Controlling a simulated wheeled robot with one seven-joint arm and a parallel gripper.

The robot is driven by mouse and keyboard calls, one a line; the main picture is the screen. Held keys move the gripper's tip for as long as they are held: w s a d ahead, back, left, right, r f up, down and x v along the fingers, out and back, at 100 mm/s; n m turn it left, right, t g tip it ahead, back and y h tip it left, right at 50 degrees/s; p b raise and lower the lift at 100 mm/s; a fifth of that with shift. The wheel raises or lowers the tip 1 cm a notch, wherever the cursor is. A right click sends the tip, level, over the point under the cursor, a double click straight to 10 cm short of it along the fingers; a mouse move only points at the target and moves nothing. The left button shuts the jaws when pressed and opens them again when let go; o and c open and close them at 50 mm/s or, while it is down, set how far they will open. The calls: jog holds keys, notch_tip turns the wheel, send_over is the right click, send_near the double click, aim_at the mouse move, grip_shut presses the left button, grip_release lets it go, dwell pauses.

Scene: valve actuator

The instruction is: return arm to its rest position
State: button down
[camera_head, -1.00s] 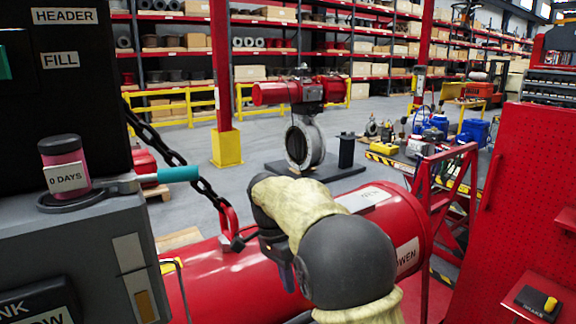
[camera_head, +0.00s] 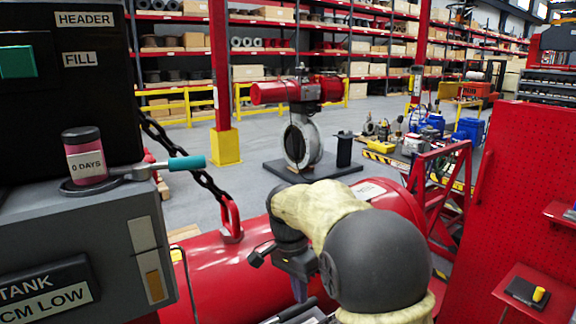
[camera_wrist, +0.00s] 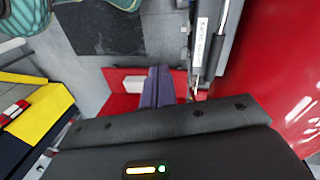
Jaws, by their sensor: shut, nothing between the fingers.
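My arm reaches forward in the head view, in a cream sleeve with a dark round joint, over the red cylinder. My gripper (camera_head: 300,290) hangs at its end, pointing down, in front of the red cylinder (camera_head: 205,277). In the wrist view the two purple-grey fingers (camera_wrist: 158,86) lie side by side, shut, with nothing held between them. The fingertips are partly hidden in the head view.
A dark control cabinet with a grey box (camera_head: 95,240) stands close on the left, a "0 DAYS" jar (camera_head: 85,158) and teal-handled lever (camera_head: 186,162) on top. A chain (camera_head: 180,155) runs to the cylinder. A red pegboard panel (camera_head: 530,190) bounds the right.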

jog(key=s+d+f+n+t, duration=0.2)
jog(key=s+d+f+n, duration=0.2)
jog(key=s+d, duration=0.2)
jog(key=s+d+f+n+t+y, duration=0.1)
jog(key=s+d+f+n+t, duration=0.1)
jog(key=s+d+f+n, duration=0.3)
jog(key=s+d, duration=0.1)
jog(key=s, duration=0.3)
jog(key=shift+s+d+f+y, duration=0.25)
jog(key=shift+s+d+y, duration=0.05)
jog(key=shift+s+d, duration=0.1)
jog(key=shift+w+a+n, duration=0.1)
jog(key=shift+a+n, duration=0.05)
jog(key=shift+n, duration=0.15)
